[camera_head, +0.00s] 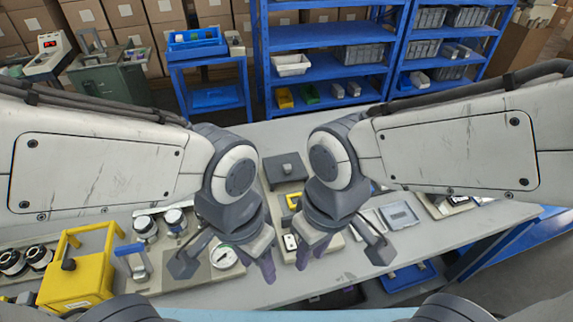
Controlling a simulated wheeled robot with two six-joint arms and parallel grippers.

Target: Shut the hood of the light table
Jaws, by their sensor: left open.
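No part is plainly marked as the light table or its hood, so I cannot tell which object it is. A dark grey box (285,168) stands at the middle of the bench, behind and between my grippers. A flat pale unit with a grey panel (400,215) lies to the right of my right gripper. A yellow box-like frame with a black knob (78,270) stands at the front left. My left gripper (228,262) is open above the bench, near a round white dial. My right gripper (340,250) looks open and empty. My wrists hide part of the bench between these things.
Several round metal-and-black parts (12,262) and a blue-handled clamp (133,262) are at the left. A round dial (224,257) lies by my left gripper. Blue shelves (325,35) stand behind the bench. The grey bench top (450,240) has clear room at the right.

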